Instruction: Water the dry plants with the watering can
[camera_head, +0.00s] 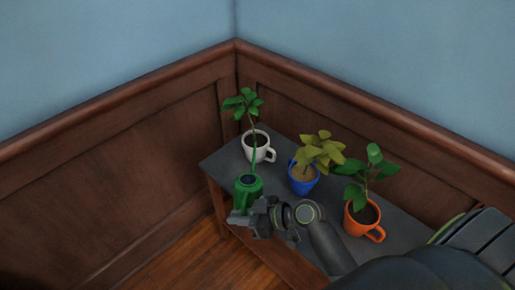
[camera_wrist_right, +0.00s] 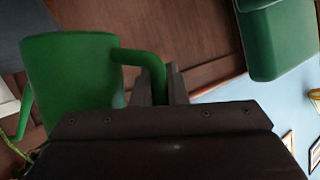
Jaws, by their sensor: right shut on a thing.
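The green watering can (camera_head: 248,188) is at the near left edge of the dark shelf top, its thin spout pointing toward the white mug. My right gripper (camera_head: 262,214) is shut on its handle; the right wrist view shows the fingers (camera_wrist_right: 163,88) around the handle beside the can body (camera_wrist_right: 68,78). I cannot tell whether the can touches the shelf. A blue pot (camera_head: 303,185) holds a yellowish, dry-looking plant (camera_head: 318,150). A white mug (camera_head: 257,142) holds a green plant (camera_head: 243,103). An orange mug (camera_head: 361,221) holds another green plant (camera_head: 367,172). My left gripper is out of view.
The plants stand in a row on the dark top of a wooden bookcase (camera_head: 222,161) in the room's corner. Wood panelling (camera_head: 110,170) closes it in behind. Wood floor (camera_head: 195,262) shows at the left. A large green object (camera_wrist_right: 280,40) shows in the wrist view.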

